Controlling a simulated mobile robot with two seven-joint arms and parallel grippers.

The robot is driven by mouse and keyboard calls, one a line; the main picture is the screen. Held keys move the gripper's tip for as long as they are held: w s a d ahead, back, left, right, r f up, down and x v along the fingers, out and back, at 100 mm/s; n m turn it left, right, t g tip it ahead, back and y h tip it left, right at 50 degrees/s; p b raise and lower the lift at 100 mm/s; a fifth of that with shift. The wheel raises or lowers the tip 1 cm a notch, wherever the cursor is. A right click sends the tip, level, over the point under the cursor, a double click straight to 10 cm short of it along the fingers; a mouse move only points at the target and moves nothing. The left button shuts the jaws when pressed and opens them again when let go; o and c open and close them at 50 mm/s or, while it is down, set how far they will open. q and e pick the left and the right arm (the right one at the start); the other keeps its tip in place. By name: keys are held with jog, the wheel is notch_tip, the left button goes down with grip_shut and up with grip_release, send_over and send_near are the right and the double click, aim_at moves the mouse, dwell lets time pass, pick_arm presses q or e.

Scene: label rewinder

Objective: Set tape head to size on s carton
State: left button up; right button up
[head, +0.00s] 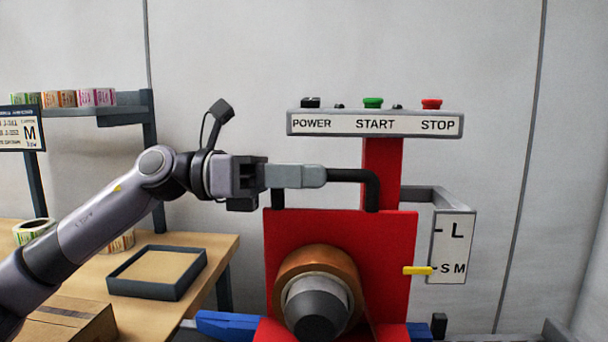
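The tape head is a red plate (395,235) with a dark handle bar (352,175) across its top. A yellow pointer (418,270) sticks out at its right, over the edge of a white size scale (452,245) marked L above and S M below. The pointer is level with the S M marks. My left gripper (312,176) reaches in from the left, its near finger in front of the handle bar's left part. The far finger and any gap are hidden, so its grip cannot be told. My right gripper is not in view. No carton is clearly seen on the machine.
A panel (375,123) with POWER, green START and red STOP buttons stands above the handle. A brown tape roll (318,270) sits in front of the plate. At left, a wooden table (215,245) holds an open tray (157,290) and a cardboard box (75,312).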

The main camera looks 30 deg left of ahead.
pick_arm(q)
jog(key=shift+o, duration=1.3)
jog(key=shift+s+d+f, duration=0.15)
jog(key=shift+d+f, duration=0.05)
jog(key=shift+f, duration=0.2)
jog(key=shift+r, duration=0.15)
jog(key=shift+a, duration=0.1)
jog(key=b+v, duration=0.3)
jog(key=v, duration=0.4)
jog(key=shift+r, duration=0.1)
